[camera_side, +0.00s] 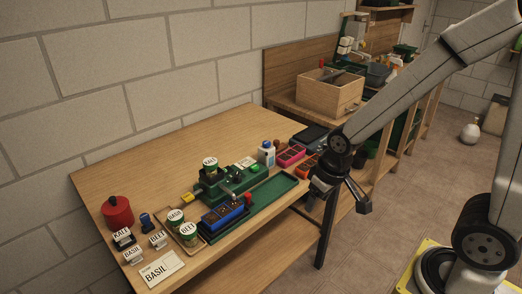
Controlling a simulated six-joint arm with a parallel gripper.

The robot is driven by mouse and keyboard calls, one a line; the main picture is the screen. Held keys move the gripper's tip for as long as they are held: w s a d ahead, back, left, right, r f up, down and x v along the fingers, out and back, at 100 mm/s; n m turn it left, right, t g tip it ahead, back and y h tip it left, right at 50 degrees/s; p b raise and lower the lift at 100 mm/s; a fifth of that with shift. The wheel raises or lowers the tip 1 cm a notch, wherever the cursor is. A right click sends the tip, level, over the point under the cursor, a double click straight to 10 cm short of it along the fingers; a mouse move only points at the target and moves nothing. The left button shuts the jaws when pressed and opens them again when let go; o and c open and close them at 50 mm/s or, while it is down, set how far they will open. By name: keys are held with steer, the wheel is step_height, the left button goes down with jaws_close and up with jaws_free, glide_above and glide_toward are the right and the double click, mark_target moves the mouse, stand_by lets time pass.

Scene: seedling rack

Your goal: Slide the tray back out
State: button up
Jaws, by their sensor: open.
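A long green tray (284,186) lies on the wooden table, running from the middle toward the table's front right edge. A dark green raised rack-like piece (212,190) stands along its back left side. A blue block with dark cells (222,213) sits at the near left end of the green parts; whether it rests in the tray I cannot tell. My gripper (355,200) is open and empty, off the table's front edge, to the right of the tray and apart from it.
A white bottle (267,154) and pink (291,154) and orange trays stand behind the green tray. The table's back left is clear.

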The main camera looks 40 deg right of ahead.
steer(key=w+m+g, duration=0.1)
steer(key=w+m, duration=0.3)
steer(key=w, duration=0.9)
steer(key=m+g, duration=0.1)
steer(key=m, duration=0.3)
glide_above(248, 194)
step_height(248, 194, down, 4)
steer(key=shift+f, duration=0.25)
steer(key=shift+f, duration=0.15)
steer(key=shift+f, duration=3.85)
jaws_close()
steer(key=shift+w+r, duration=0.1)
